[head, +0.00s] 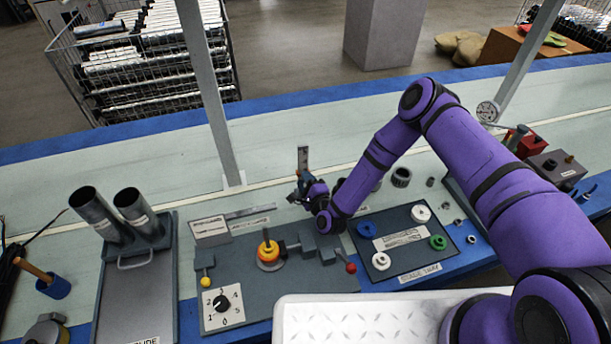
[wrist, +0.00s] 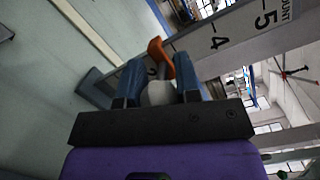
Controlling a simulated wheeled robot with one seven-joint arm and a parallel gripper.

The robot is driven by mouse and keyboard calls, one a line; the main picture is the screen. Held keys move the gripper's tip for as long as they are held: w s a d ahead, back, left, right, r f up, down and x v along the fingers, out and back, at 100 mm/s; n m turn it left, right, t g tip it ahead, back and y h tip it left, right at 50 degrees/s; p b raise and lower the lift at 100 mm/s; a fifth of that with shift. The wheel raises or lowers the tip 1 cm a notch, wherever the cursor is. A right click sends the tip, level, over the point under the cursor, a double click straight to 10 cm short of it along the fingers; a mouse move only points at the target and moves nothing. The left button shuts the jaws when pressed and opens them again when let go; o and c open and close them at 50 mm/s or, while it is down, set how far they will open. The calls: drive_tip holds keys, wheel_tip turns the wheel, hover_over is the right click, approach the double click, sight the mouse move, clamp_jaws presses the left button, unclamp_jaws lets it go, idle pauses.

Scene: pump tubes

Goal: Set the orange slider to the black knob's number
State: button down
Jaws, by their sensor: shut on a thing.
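In the head view my gripper (head: 304,195) is low at the foot of the upright scale (head: 303,158), and the slider is mostly hidden there. The black knob (head: 221,302) sits on a white dial plate numbered 0 to 5 at the front left; its pointer is too small to read surely.
The grey panel (head: 262,313) also bears a yellow-orange fitting (head: 268,250), a yellow-ball lever (head: 205,282) and a red-ball lever (head: 350,267). A stage tray (head: 410,263) with colored rings lies to the right. Metal tubes (head: 95,213) stand at left. A white ridged surface (head: 370,315) is in front.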

drive_tip(key=shift+f, duration=2)
drive_tip(key=c, duration=0.8)
unclamp_jaws()
drive_tip(key=shift+r, duration=0.15)
